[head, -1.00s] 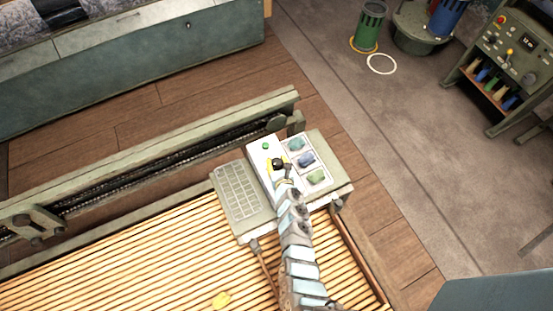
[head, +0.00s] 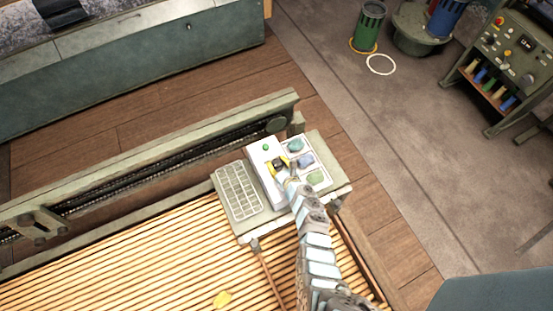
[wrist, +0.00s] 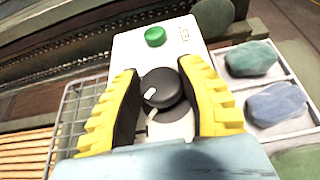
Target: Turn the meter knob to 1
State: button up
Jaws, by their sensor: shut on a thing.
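The black meter knob (wrist: 163,88) sits on a white panel box (wrist: 129,48) in the wrist view. A white pointer mark on the knob points to the lower left. A pale line lies on the grey dial just below it. I cannot read any numbers. My gripper (wrist: 168,92) has its yellow ribbed fingers on either side of the knob and is shut on it. In the head view my gripper (head: 279,164) is over the white box (head: 258,156), and the knob is mostly hidden.
A green button (wrist: 155,37) is above the knob. Coloured stones, such as a blue one (wrist: 276,103), lie in a white tray to the right. A wire rack (head: 238,190) is on the left. A rail beam (head: 160,150) runs behind.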

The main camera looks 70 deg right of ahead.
jog(key=o, duration=1.1)
jog(key=shift+o, duration=0.2)
jog(key=shift+v, duration=6)
jog(key=shift+w, duration=0.1)
